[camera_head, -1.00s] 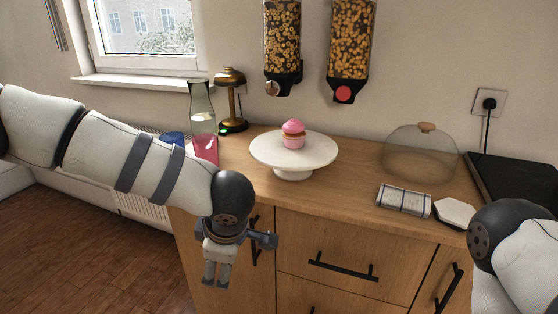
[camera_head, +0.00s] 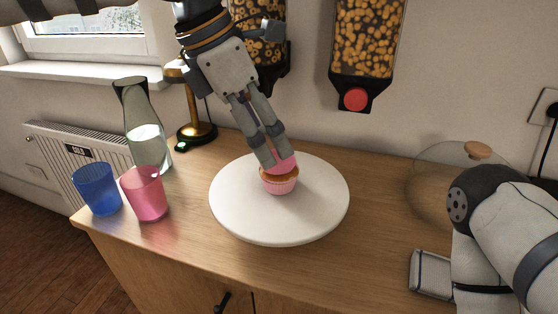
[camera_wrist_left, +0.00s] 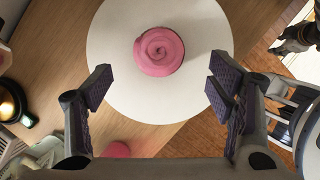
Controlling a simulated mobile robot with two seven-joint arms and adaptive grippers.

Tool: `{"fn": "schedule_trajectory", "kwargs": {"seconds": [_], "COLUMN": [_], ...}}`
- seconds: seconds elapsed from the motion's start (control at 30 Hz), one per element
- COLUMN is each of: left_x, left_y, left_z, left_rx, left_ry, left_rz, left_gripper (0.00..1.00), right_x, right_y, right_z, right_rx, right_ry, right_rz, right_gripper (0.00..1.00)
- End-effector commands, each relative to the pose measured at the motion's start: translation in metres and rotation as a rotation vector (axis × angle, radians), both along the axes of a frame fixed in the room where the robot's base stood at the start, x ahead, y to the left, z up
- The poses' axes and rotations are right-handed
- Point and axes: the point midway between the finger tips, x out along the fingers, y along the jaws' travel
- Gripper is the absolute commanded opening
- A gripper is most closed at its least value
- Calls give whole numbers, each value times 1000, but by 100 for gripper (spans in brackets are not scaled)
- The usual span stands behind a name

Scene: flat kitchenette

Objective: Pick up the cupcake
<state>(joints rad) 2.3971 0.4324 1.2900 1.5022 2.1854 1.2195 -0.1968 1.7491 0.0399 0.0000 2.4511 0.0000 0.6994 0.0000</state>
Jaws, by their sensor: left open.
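The cupcake (camera_head: 280,182) has pink frosting and a pink wrapper and stands upright on the round white cake stand (camera_head: 317,217). My left gripper (camera_head: 274,158) comes down from above, with its fingertips at the frosting in the head view and hiding part of it. In the left wrist view, the cupcake (camera_wrist_left: 159,51) lies ahead of the open fingers, above the middle of the picture, with white stand surface around it. The fingers are wide apart with nothing between them. My right arm shows at the right edge of the head view, but its gripper is out of sight.
A blue glass (camera_head: 96,190), a pink glass (camera_head: 145,196) and a glass carafe (camera_head: 146,130) stand left of the stand. A brass lamp (camera_head: 196,130) is behind. Dispensers (camera_head: 364,45) hang on the wall. A glass dome (camera_head: 425,185) and folded cloth (camera_head: 430,274) are at right.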

Motion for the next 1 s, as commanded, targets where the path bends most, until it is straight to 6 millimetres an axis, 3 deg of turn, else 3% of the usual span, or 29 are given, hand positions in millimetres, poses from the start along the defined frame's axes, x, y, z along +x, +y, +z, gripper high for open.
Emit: {"fn": "schedule_trajectory", "kwargs": {"seconds": [0.03, 0.4, 0.67, 0.9, 1.0], "left_x": [1, 8, 9, 9, 9], "left_y": [-4, -24, -27, -27, -27], "left_z": [-12, -66, -74, -74, -74], "left_rx": [2, 2, 1, 1, 1], "left_ry": [5, 2, -1, -1, -1], "left_rz": [-2, 1, 2, 2, 2], "left_gripper": [75, 75, 75, 48, 45], "right_x": [-1, 0, 0, 0, 0], "right_y": [0, 0, 0, 0, 0], "right_z": [-1, -1, -2, -2, -2], "right_rx": [0, 0, 0, 0, 0], "right_ry": [4, 2, 2, 3, 3], "right_rz": [0, 0, 0, 0, 0], "right_gripper": [40, 40, 40, 40, 40]}}
